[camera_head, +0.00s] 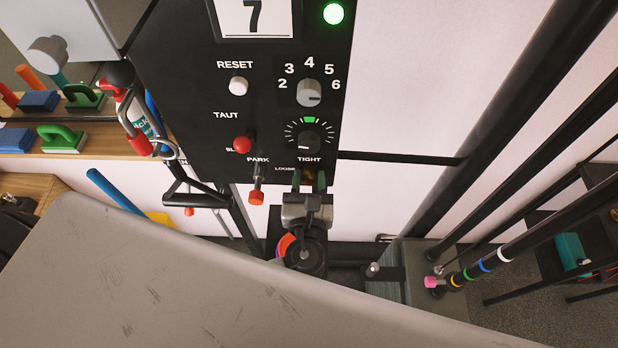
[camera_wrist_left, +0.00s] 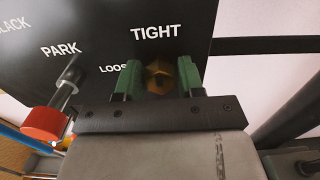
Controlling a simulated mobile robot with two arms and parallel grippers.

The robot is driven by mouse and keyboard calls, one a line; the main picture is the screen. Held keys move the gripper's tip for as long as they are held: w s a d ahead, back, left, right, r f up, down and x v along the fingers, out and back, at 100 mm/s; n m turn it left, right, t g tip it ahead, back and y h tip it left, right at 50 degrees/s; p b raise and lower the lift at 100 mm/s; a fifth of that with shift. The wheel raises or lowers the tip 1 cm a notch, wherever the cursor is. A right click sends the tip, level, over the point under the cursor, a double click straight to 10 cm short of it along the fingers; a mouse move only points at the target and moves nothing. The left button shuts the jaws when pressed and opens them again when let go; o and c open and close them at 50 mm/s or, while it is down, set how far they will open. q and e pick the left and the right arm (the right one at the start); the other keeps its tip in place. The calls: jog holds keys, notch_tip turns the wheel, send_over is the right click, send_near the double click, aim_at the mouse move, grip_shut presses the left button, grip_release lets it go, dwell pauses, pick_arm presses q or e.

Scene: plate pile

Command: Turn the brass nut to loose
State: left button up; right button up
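The brass nut (camera_wrist_left: 159,78) is on the lower edge of the black panel, just under the word TIGHT and to the right of LOOSE. In the head view the nut (camera_head: 308,176) is small and partly hidden. My left gripper (camera_wrist_left: 160,80) has its two green-padded fingers on either side of the nut, one left and one right. A thin dark gap seems to show beside the nut, so the fingers look open around it. The left gripper (camera_head: 308,182) points up at the panel in the head view. My right gripper is not in view.
A red-tipped PARK lever (camera_wrist_left: 45,122) stands out close to the left of the gripper; it also shows in the head view (camera_head: 257,197). Above are a dial (camera_head: 309,140), a numbered knob (camera_head: 309,93) and a red knob (camera_head: 242,144). A black bar (camera_head: 400,158) runs right.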

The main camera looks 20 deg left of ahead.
pick_arm(q)
jog(key=c, duration=0.4)
jog(key=shift+c, duration=0.2)
jog(key=shift+f+n+b, duration=0.15)
jog(key=shift+n+b, duration=0.8)
jog(key=shift+n, duration=0.35)
jog(key=n+b, duration=0.3)
jog(key=n, duration=0.2)
jog(key=shift+a+b, duration=0.15)
jog(key=shift+b, duration=0.2)
jog(key=n+b, duration=0.4)
jog(key=n, duration=0.2)
jog(key=shift+f, duration=0.15)
jog(key=shift+n+b, duration=1.6)
jog(key=shift+n, duration=0.6)
